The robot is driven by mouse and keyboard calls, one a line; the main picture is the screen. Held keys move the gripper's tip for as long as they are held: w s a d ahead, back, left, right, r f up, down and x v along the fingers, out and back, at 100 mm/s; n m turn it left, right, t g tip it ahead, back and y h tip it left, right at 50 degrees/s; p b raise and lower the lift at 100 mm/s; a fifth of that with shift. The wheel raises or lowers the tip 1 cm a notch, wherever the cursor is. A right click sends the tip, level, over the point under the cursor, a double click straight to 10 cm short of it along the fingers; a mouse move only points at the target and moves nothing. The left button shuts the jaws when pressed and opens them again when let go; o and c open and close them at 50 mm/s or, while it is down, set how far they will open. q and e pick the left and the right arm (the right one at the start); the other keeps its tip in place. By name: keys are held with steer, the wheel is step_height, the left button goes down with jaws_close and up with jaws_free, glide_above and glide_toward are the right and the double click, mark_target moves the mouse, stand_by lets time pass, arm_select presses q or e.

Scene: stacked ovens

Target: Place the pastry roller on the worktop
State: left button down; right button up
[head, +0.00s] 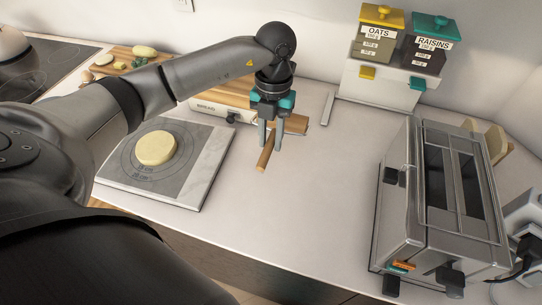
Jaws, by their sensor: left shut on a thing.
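One wooden length slants down in front of my left gripper (269,142), and a thicker wooden piece shows to the right of the fingers. The left gripper points down and is shut on the roller; its fingers hide the middle of it. The roller is over the pale worktop (300,200), right of the pastry board. I cannot tell whether it touches the surface. My right gripper is not in view.
A grey marked board (207,185) with a dough disc (156,148) lies left of the gripper. A bread box (208,106) stands behind. Oats and raisins dispensers (385,85) are at the back right, a steel toaster (440,205) at the right. The middle worktop is clear.

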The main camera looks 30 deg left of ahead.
mark_target(272, 137)
arm_select(q)
steer(key=shift+f, duration=3.4)
steer(key=shift+f+b, duration=0.15)
steer(key=shift+b, duration=0.2)
steer(key=c, duration=0.6)
jaws_free()
steer(key=shift+c, duration=0.2)
steer(key=r, duration=0.4)
steer(key=w+r, duration=0.1)
steer(key=r, duration=0.7)
steer(key=shift+w+a+r, duration=0.1)
steer(key=shift+w+a, duration=0.05)
steer(key=shift+w, duration=0.05)
